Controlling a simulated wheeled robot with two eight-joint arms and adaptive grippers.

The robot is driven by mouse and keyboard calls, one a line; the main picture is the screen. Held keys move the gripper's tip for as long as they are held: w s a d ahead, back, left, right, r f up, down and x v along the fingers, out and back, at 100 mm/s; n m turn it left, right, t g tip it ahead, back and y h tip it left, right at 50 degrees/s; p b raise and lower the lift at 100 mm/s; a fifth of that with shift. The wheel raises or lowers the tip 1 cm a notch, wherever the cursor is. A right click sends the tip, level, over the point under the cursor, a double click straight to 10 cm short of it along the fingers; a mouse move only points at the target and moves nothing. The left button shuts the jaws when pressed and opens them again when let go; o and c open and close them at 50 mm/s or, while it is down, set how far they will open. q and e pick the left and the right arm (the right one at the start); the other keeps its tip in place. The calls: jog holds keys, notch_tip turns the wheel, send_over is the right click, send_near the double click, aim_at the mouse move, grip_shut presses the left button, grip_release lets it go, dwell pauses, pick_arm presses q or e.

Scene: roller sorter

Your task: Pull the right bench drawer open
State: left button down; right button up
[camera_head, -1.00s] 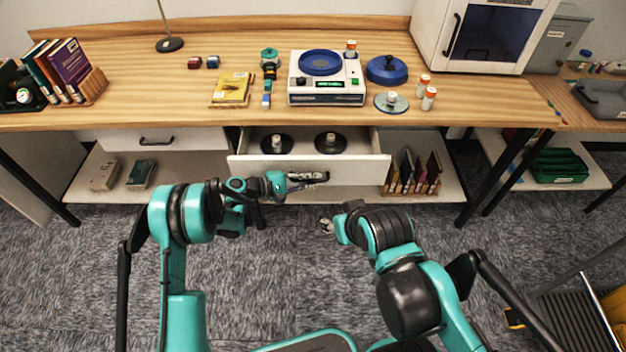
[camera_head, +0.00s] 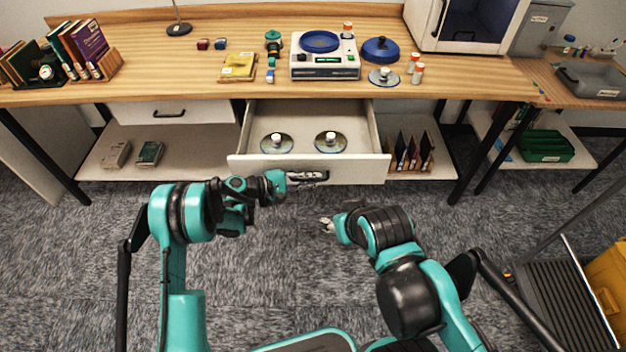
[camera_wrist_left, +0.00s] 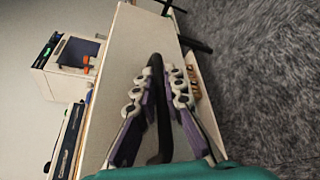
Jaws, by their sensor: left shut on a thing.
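The right bench drawer (camera_head: 250,168) is pulled well out from under the bench. Two round discs with white knobs, a left disc (camera_head: 277,143) and a right disc (camera_head: 330,142), lie inside it. My left gripper (camera_head: 312,176) is at the middle of the drawer front. In the left wrist view its fingers (camera_wrist_left: 160,95) are shut around the dark drawer handle (camera_wrist_left: 160,130). My right gripper (camera_head: 327,225) hangs low in front of the drawer, apart from it, and its fingers are too small to read.
The left drawer (camera_head: 170,112) is closed. The bench top (camera_head: 130,80) holds a scale (camera_head: 325,70), a blue lid (camera_head: 381,50), bottles and books. Below are a shelf with books (camera_head: 410,152) and a green crate (camera_head: 545,146). A cart (camera_head: 560,300) stands at the right. The carpet in front is clear.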

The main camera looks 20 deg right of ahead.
pick_arm(q)
jog(key=c, duration=1.9)
grip_release()
jog(key=v, duration=1.2)
